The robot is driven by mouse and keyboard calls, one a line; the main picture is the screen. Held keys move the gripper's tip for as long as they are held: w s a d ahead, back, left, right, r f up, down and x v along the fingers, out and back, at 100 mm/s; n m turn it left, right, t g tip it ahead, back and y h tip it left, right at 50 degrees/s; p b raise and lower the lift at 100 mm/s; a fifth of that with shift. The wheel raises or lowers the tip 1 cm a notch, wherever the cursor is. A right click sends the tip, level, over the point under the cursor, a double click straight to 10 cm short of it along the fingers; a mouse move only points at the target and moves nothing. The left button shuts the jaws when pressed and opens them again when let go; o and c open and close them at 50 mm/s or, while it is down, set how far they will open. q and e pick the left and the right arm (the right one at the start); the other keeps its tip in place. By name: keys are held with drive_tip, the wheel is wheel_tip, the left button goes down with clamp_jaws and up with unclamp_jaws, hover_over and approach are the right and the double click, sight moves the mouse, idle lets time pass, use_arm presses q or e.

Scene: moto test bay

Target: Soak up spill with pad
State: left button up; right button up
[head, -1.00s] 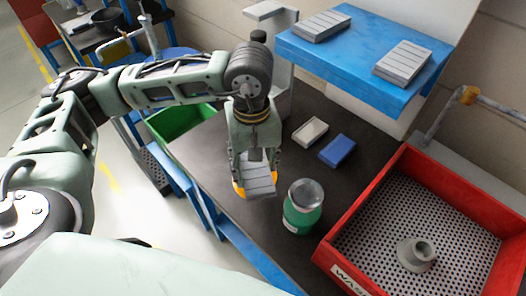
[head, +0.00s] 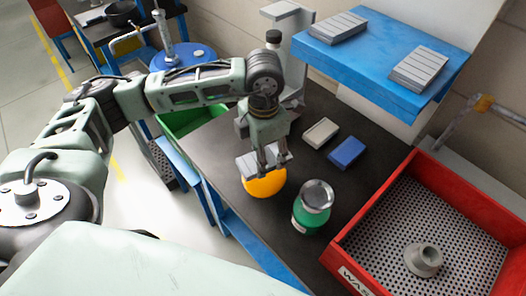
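An orange round patch (head: 265,183), seemingly the spill, shows on the dark bench top (head: 222,150). My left gripper (head: 266,165) is above its far edge, fingers pointing down, shut on a grey ribbed pad (head: 248,164). The pad overlaps the patch's far left part in the picture; I cannot tell whether it touches the bench. Two similar grey pads, one at the back (head: 338,27) and one nearer (head: 419,68), lie on the blue shelf (head: 372,62). My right gripper is out of view.
A green jar with a grey lid (head: 313,205) stands close right of the patch. A pale block (head: 321,132) and a blue block (head: 347,152) lie behind. A red-walled tray (head: 387,192) with a perforated floor holds a grey flanged part (head: 424,259).

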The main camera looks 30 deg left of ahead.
use_arm(q)
drive_tip(key=shift+w+a+f+n, duration=0.1)
drive_tip(key=shift+f+n, duration=0.05)
drive_tip(key=shift+n, duration=0.4)
drive_tip(key=shift+w+a+f+n, duration=0.1)
drive_tip(key=shift+n, duration=0.45)
drive_tip(key=shift+w+a+f+n, duration=0.1)
drive_tip(key=shift+f+n, duration=0.05)
drive_tip(key=shift+n, duration=0.25)
drive_tip(key=shift+f+b, duration=1.6)
drive_tip(key=shift+f, duration=1.25)
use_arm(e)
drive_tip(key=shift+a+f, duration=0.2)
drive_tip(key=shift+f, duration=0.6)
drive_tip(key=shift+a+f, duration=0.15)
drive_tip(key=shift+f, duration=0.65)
use_arm(q)
drive_tip(key=shift+f+b, duration=0.55)
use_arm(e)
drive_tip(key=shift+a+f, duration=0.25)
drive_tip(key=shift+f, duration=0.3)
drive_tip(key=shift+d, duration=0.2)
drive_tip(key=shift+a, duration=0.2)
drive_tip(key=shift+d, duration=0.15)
use_arm(q)
drive_tip(key=shift+r+p, duration=2.65)
drive_tip(key=shift+r, duration=1.85)
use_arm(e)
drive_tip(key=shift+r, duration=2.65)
